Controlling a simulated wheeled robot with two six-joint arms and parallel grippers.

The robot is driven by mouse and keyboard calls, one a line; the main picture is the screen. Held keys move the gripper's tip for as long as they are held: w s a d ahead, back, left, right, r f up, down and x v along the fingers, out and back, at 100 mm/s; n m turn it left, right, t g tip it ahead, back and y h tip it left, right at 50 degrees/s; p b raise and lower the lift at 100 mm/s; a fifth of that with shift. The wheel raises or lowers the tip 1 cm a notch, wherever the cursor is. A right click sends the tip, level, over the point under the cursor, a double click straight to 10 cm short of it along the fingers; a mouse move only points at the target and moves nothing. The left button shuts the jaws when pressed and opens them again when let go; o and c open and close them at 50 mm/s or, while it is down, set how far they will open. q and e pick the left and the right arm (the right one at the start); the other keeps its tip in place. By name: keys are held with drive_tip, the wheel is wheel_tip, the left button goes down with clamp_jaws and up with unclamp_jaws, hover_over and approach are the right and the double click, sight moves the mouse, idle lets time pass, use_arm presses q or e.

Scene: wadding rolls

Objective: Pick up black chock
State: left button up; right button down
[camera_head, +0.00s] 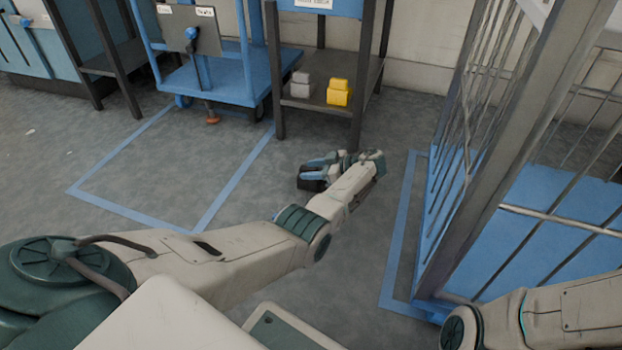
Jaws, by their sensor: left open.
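I cannot tell whether the fingers touch the block. My right arm shows at the bottom right, but its gripper is out of the frame.
A shelf stand (357,116) holds a grey block (300,85) and a yellow block (338,93). A blue cart (218,84) stands at the back left. A barred cage with a blue floor (555,215) stands at the right. The floor inside the blue-taped outline (238,172) is clear.

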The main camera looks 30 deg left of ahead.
use_arm(q)
drive_tip(key=shift+x, duration=0.8)
clamp_jaws()
drive_tip(key=shift+a+r, duration=0.1)
drive_tip(key=shift+r, duration=0.05)
